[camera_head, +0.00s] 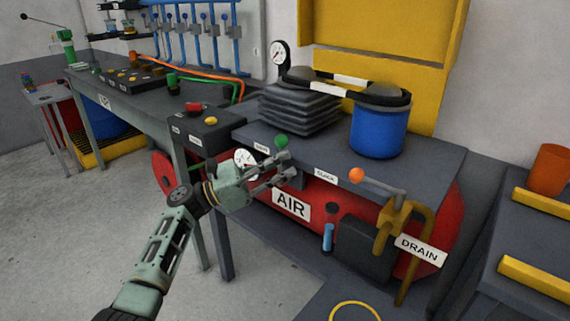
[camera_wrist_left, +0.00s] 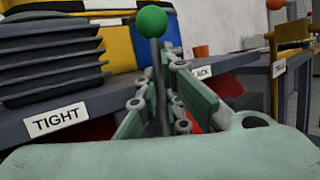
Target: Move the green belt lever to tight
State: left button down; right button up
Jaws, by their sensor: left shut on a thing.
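The green belt lever is a thin grey rod with a green ball knob (camera_head: 281,140) at the front edge of the grey bench. It also shows upright in the left wrist view (camera_wrist_left: 152,21). My left gripper (camera_head: 284,168) is shut on the rod below the knob; its fingers stand on both sides of the rod in the wrist view (camera_wrist_left: 158,95). The TIGHT label (camera_wrist_left: 57,120) is left of the lever, and the SLACK label (camera_head: 325,176) is to its right. The rod's base is hidden behind the fingers. My right gripper is out of view.
A red tank with an AIR label (camera_head: 291,205) is under the bench. A lever with an orange knob (camera_head: 356,175) stands right of SLACK. Stacked grey plates (camera_head: 300,108) and a blue drum (camera_head: 378,130) stand behind. A black box (camera_head: 205,128) with buttons is at left.

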pick_arm(q)
jog(key=shift+w+a+f+n+t+y+p, duration=0.15)
jog(key=shift+w+a+n+t, duration=0.3)
jog(key=shift+n+t, duration=1.35)
jog(key=shift+w+a+f+n+t+y+p, duration=0.1)
jog(key=shift+w+a+f+n+t, duration=0.35)
jog(key=shift+n+t, duration=1.3)
jog(key=shift+w+a+r+n+t+y+p, duration=0.15)
jog(key=shift+a+n+t, duration=0.65)
jog(key=shift+n, duration=1.75)
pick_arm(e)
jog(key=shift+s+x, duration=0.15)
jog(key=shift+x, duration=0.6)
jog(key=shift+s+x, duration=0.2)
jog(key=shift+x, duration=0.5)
pick_arm(q)
jog(key=shift+w+d+f+t, duration=0.1)
jog(key=shift+t, duration=0.25)
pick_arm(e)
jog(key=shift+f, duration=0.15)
pick_arm(q)
jog(key=shift+n, duration=0.3)
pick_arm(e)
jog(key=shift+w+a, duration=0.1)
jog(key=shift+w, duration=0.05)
pick_arm(q)
jog(key=c, duration=2.2)
grip_release()
jog(key=v, duration=1.2)
